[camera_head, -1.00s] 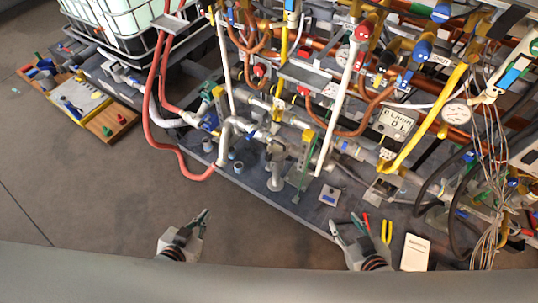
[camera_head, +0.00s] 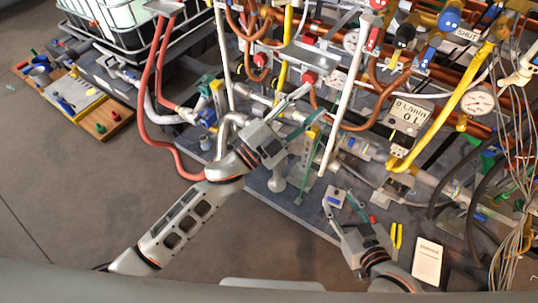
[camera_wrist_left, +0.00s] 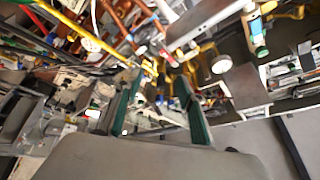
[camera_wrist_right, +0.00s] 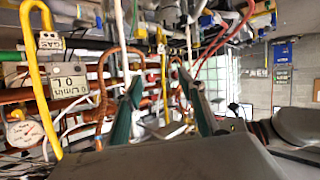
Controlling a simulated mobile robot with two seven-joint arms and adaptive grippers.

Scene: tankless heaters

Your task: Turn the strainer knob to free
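I cannot tell for sure which fitting is the strainer knob. Red knobs show on the pipework, one (camera_head: 308,77) just above my left gripper, and a large blue knob (camera_head: 449,18) sits at the top right. My left gripper (camera_head: 314,104) reaches over the pipe rack in front of the white and yellow pipes. Its fingers are apart and empty, also in the left wrist view (camera_wrist_left: 158,100). It hides part of the grey pipes. My right gripper (camera_head: 343,204) is low at the rack's front edge, open and empty, also in the right wrist view (camera_wrist_right: 160,85).
A white flow meter (camera_head: 408,116) and a round gauge (camera_head: 478,101) are at the right. Red hoses (camera_head: 152,95) and a wooden tool board (camera_head: 85,108) are at the left. Yellow-handled pliers (camera_head: 396,236) and a white card (camera_head: 427,258) lie at front right. Floor at front left is bare.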

